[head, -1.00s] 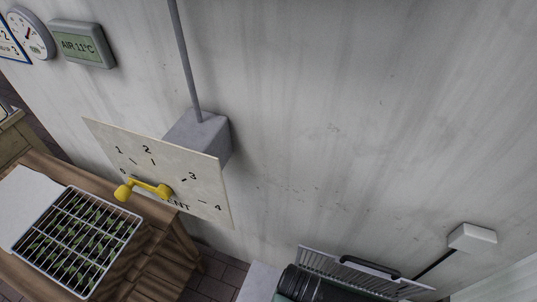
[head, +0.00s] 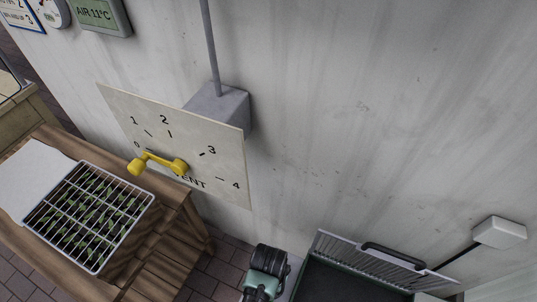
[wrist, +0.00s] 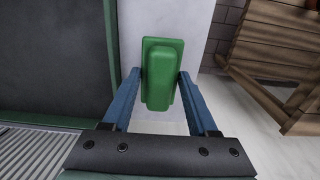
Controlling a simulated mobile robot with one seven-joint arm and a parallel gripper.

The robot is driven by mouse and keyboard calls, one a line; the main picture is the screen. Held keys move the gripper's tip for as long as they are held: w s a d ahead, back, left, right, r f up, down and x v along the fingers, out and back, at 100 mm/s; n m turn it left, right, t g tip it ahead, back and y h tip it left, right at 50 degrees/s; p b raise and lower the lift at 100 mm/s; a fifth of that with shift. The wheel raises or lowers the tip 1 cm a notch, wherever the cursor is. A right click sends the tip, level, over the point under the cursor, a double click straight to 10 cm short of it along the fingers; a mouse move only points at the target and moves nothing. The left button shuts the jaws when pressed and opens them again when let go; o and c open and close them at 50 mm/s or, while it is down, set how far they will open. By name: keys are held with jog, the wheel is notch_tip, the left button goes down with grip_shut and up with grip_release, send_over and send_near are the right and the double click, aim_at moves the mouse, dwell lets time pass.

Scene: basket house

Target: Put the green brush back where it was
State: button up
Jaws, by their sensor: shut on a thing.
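The green brush (wrist: 163,75) is in the middle of the wrist view, a green block with a wider base. My gripper (wrist: 160,78) is shut on it, with a blue finger on each side. A pale surface shows behind and below the brush; I cannot tell whether the brush touches it. In the head view my arm shows at the bottom edge, left of an open dark box (head: 335,286). The brush and the fingertips cannot be made out there.
The box has a raised ribbed lid (head: 372,262). A wooden bench (head: 130,275) with a seedling tray (head: 90,215) stands at the left. A vent panel (head: 205,160) with a yellow crank (head: 160,163) stands off the wall. Brick floor shows between bench and box.

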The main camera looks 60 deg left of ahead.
jog(key=shift+f, duration=0.5)
jog(key=o, duration=1.3)
jog(key=shift+f, duration=0.15)
notch_tip(320, 180, up, 12)
jog(key=p, duration=0.1)
jog(key=shift+r, duration=0.2)
jog(key=shift+s, duration=0.1)
